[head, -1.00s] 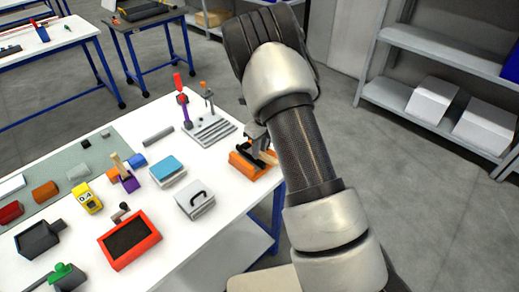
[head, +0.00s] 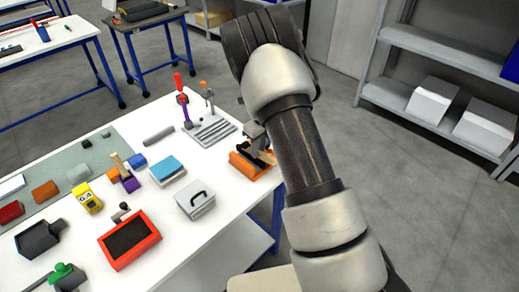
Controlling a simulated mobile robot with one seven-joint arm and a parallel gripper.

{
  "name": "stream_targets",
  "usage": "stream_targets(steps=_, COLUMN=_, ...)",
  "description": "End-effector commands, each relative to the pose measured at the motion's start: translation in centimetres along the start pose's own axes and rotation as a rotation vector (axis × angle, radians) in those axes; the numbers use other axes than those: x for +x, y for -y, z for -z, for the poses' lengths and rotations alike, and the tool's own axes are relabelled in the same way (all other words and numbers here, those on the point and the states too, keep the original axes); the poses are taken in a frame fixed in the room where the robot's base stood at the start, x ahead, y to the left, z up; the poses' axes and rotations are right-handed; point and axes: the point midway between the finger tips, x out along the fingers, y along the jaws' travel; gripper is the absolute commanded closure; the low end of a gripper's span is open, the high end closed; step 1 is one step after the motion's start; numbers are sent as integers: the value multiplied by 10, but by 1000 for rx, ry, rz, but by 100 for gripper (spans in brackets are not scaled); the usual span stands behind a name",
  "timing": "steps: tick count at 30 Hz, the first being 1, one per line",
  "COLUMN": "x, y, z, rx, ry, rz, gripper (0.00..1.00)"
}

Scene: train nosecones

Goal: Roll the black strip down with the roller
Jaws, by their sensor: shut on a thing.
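My gripper (head: 257,143) is at the right end of the white table, directly over an orange block (head: 243,167). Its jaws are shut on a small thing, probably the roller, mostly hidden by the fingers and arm. A dark patch, probably the black strip, shows on top of the orange block beside a tan piece (head: 268,157). I cannot tell whether the held thing touches the strip.
A grey box with a black handle (head: 195,200), a blue-topped block (head: 167,170) and a red tray (head: 154,240) lie to the left. The table's right edge is close.

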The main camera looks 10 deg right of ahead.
Motion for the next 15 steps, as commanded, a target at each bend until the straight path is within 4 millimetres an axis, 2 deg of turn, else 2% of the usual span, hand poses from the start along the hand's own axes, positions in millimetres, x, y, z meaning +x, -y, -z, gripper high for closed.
stream_targets(steps=15, x=1, y=0, z=-6, rx=1, ry=0, rz=1, gripper=100)
